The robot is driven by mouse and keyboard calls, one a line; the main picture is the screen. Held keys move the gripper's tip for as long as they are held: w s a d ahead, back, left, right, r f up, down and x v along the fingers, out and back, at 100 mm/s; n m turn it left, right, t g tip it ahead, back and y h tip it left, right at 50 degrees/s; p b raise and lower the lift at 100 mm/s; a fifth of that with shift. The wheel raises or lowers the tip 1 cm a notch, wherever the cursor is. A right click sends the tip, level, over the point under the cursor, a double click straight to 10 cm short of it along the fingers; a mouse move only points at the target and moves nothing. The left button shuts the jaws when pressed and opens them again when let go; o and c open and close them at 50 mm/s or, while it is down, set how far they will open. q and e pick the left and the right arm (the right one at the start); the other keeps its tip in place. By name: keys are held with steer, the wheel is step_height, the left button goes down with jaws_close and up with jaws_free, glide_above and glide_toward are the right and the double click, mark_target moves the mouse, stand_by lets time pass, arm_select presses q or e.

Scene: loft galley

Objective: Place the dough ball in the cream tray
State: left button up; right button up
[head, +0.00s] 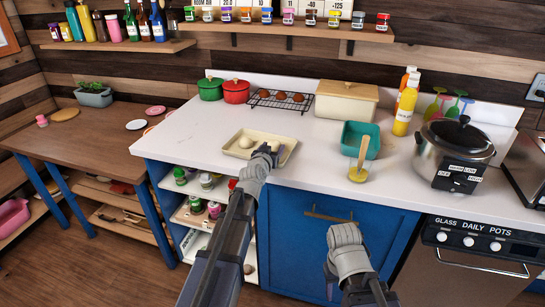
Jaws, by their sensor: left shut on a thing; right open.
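The dough ball (246,142) is a small pale round lump. It shows over the left part of the cream tray (288,153), a shallow rectangular tray on the white counter. My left gripper (266,150) is over the tray, shut on the dough ball, which shows just left of its fingers. The fingers hide part of the tray, and I cannot tell whether the ball touches the tray floor. My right gripper (343,234) is open and empty, in front of the blue cabinet and below the counter top.
A teal bin (361,140) and a yellow-bowled utensil with a wooden handle (359,174) stand right of the tray. A slow cooker (455,152) is further right. Behind are a cooling rack (281,101), red and green pots (236,91) and a cream bread box (346,101). The counter left of the tray is clear.

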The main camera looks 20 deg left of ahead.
arm_select(q)
steer(key=shift+f, duration=0.6)
arm_select(e)
steer(key=shift+f, duration=0.6)
arm_select(q)
steer(key=shift+f, duration=0.1)
arm_select(e)
steer(key=shift+f, duration=0.1)
arm_select(q)
steer(key=shift+s+f+b, duration=0.1)
steer(key=shift+f+b, duration=0.15)
steer(key=shift+b, duration=0.25)
steer(key=o, duration=1.4)
steer(key=shift+d, duration=0.1)
steer(key=shift+c, duration=0.2)
arm_select(e)
steer(key=shift+d+f, duration=0.1)
steer(key=shift+f, duration=0.1)
arm_select(q)
steer(key=shift+r, duration=0.15)
arm_select(e)
steer(key=shift+r, duration=0.1)
